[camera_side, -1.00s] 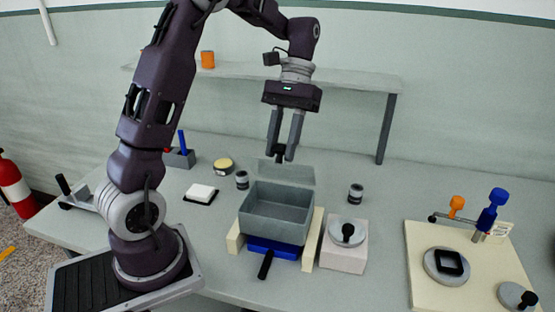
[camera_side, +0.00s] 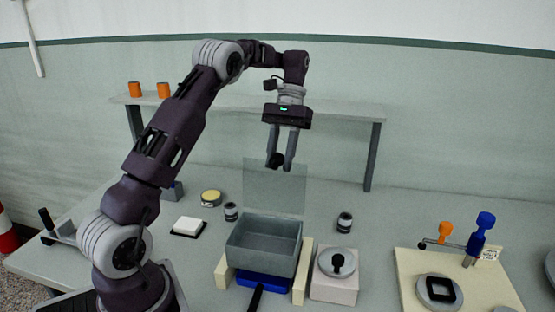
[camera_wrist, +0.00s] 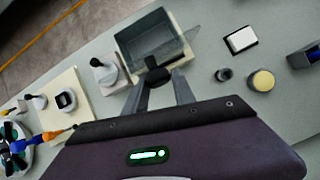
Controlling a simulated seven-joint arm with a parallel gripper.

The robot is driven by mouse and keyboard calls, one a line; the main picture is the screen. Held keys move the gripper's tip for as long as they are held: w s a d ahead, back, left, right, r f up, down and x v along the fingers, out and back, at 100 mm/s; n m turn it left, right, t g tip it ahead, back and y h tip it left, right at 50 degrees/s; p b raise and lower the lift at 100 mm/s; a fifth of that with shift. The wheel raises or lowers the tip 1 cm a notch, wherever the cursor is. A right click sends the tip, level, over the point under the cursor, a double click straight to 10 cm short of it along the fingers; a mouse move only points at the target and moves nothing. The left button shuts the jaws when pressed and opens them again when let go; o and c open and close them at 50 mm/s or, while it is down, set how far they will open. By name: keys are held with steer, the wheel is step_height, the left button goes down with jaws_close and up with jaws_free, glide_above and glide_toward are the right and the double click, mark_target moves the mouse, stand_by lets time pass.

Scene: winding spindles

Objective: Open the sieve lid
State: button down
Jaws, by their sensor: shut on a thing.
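The grey sieve box (camera_side: 264,246) stands open on a stand with cream rails. Its see-through lid (camera_side: 274,192) stands about upright along the box's back edge. A black knob (camera_side: 275,160) sits near the lid's top. My gripper (camera_side: 281,164) is above the back of the box, pointing down, shut on this knob. In the wrist view the box (camera_wrist: 128,41) lies beyond my gripper (camera_wrist: 160,76), with the lid (camera_wrist: 181,47) seen at a slant.
A blue tray (camera_side: 262,282) with a black handle sits under the box. A pale block (camera_side: 334,290) with a round black-knobbed top is close on the right. Small jars (camera_side: 344,222) stand nearby. A shelf (camera_side: 250,108) runs behind my arm.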

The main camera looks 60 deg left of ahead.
steer(key=shift+w+a+f, duration=0.3)
steer(key=shift+a+f, duration=0.05)
stand_by(0.4)
